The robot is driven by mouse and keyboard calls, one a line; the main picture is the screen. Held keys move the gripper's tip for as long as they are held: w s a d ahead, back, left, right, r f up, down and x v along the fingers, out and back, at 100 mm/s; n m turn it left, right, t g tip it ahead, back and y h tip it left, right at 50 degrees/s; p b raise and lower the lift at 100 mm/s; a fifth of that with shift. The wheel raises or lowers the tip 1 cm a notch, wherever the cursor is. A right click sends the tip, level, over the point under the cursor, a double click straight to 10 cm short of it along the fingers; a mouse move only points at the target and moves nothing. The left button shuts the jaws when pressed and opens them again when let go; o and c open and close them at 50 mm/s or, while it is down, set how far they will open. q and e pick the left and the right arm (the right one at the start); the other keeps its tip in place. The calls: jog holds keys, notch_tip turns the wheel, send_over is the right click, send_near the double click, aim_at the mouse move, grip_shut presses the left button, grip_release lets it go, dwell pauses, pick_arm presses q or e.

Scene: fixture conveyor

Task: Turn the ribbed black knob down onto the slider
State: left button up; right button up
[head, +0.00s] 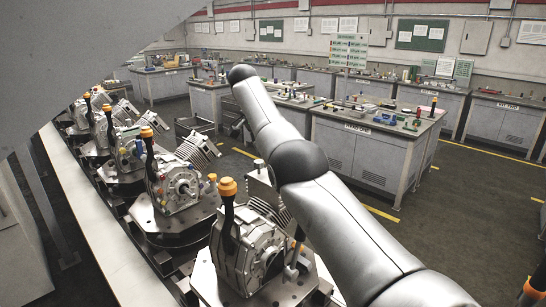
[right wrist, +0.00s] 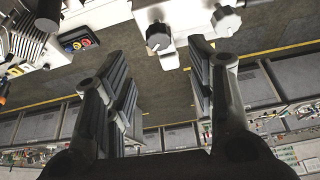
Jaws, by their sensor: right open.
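No contact with the knob shows. I cannot make out the knob or slider in the head view. My left gripper is not in view.
In the head view, several metal engine-like units with orange-topped black handles, including a near one (head: 250,252), line the conveyor at left. Workbenches (head: 365,150) with tools stand behind. Dark floor (head: 460,215) is open at right. A tray with coloured rings (right wrist: 79,43) shows in the wrist view.

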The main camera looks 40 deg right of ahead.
jog(key=shift+d, duration=0.1)
jog(key=s+d+r+n+t+y+b, duration=0.1)
jog(key=s+d+n+t+y+b, duration=0.3)
jog(key=n, duration=1.4)
jog(key=shift+y, duration=0.4)
jog(key=p+x, duration=0.2)
jog(key=x, duration=0.2)
jog(key=p+x, duration=0.2)
jog(key=x, duration=0.2)
jog(key=shift+w+a+f, duration=0.2)
jog(key=shift+w+a, duration=0.05)
jog(key=shift+w+f, duration=0.1)
jog(key=shift+f, duration=0.25)
jog(key=c, duration=1)
